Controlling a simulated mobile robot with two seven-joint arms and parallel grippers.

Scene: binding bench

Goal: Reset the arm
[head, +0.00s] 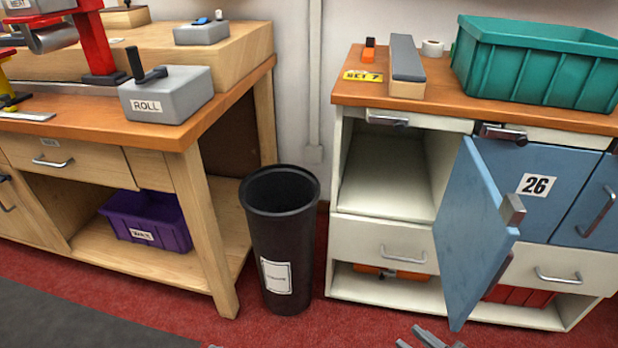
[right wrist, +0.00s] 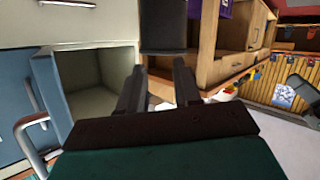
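My right gripper (head: 430,339) shows only as grey tips at the bottom edge of the head view, in front of the white cabinet and low over the red floor. In the right wrist view its two dark fingers (right wrist: 160,80) stand apart with nothing between them. The black bin (right wrist: 164,28) lies beyond the fingertips in that view.
A blue door (head: 474,235) of the white cabinet (head: 385,238) stands open toward me, near my right gripper. The black bin (head: 282,240) stands between the cabinet and the wooden bench (head: 205,215). A teal crate (head: 535,65) sits on the cabinet top. Red floor is free in front.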

